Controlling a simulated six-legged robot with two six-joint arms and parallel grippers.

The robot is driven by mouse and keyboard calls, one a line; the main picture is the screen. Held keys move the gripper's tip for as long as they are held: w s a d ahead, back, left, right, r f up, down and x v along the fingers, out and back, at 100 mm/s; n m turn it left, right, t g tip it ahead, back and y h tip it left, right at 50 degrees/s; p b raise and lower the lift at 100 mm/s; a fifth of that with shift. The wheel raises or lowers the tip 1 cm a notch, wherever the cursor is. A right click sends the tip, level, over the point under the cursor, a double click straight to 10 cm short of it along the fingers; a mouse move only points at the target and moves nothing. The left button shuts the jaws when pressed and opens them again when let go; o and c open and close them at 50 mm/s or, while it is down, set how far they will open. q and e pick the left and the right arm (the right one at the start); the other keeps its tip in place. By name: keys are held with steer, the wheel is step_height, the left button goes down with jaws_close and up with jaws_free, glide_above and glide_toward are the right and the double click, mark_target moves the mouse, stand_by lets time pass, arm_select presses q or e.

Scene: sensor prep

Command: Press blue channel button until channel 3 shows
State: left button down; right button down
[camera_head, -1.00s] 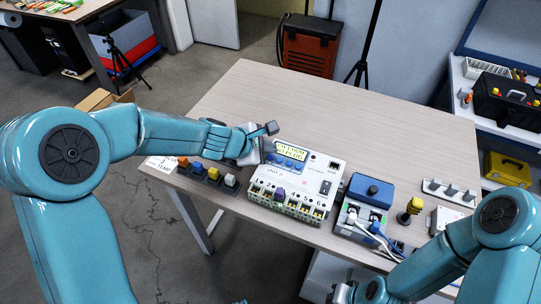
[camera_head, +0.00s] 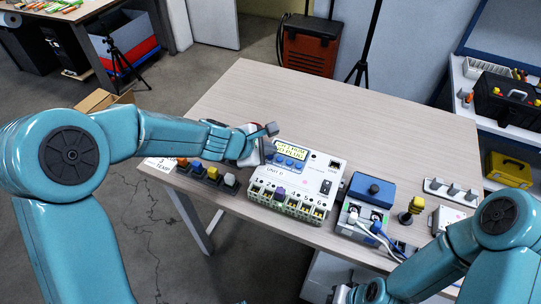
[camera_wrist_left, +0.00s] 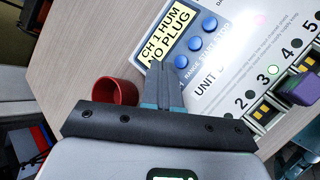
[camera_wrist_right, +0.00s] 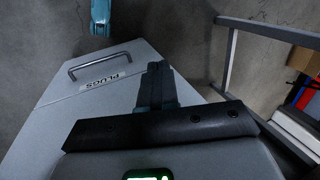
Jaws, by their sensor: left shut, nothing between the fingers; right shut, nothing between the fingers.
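The white unit (camera_head: 332,170) stands on the table with a yellow display (camera_head: 292,148) and a row of blue buttons (camera_head: 290,162) below it. In the left wrist view the display (camera_wrist_left: 163,32) reads "CH 1 HUM" and "NO PLUG". Several blue buttons (camera_wrist_left: 195,43) show there; labels are partly covered. My left gripper (camera_wrist_left: 168,66) is shut and empty, its tips over the panel beside the button nearest them. I cannot tell if they touch it. My right gripper (camera_wrist_right: 157,70) is shut and empty above a grey drawer front labelled PLUGS (camera_wrist_right: 110,85).
A red cup (camera_wrist_left: 115,90) stands close beside my left fingers. A purple plug (camera_wrist_left: 303,88) sits in the unit's socket row. Coloured plugs (camera_head: 212,173) stand left of the unit; a blue box (camera_head: 370,190) with cables stands right. The table's back is clear.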

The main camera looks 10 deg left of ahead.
arm_select(q)
steer(key=shift+f+b, duration=0.4)
steer(key=shift+b, duration=0.05)
stand_by(0.4)
steer(key=shift+r, duration=0.1)
steer(key=shift+r+p, duration=0.75)
steer(key=shift+p, duration=0.05)
step_height(320, 180, up, 5)
steer(key=p, duration=0.5)
stand_by(0.8)
